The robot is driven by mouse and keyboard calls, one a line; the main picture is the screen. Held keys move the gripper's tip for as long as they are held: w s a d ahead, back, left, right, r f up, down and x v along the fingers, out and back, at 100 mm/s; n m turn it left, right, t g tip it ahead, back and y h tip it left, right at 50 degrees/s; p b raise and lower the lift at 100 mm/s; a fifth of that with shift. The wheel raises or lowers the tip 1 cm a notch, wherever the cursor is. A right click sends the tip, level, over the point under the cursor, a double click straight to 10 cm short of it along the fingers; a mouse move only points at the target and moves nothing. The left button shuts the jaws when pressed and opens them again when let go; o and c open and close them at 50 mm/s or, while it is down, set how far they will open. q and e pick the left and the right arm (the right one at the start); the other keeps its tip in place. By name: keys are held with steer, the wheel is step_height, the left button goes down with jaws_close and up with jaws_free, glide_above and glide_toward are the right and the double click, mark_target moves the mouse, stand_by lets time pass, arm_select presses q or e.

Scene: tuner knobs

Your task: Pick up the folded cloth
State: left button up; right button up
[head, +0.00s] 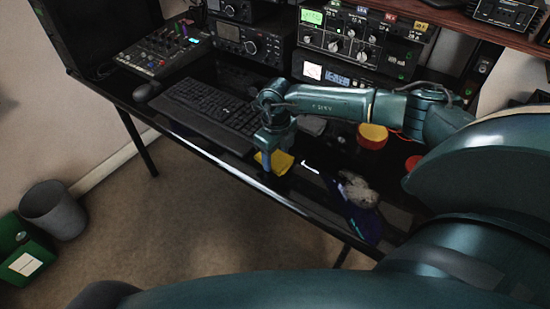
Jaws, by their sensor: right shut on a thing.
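The folded cloth (282,163) is a small flat yellow piece near the front edge of the black desk (222,148). My right gripper (267,168) points down onto it from above and is shut on it. The fingers cover part of the cloth, and I cannot tell whether it still touches the desk. My left gripper is not in view.
A black keyboard (212,106) and mouse (146,91) lie left of the gripper. A red and yellow round container (372,136) and a crumpled pale thing (358,190) lie to the right. Radio equipment (350,42) lines the back.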

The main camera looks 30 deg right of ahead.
mark_target(276, 156)
step_height(276, 156, up, 10)
stand_by(0.6)
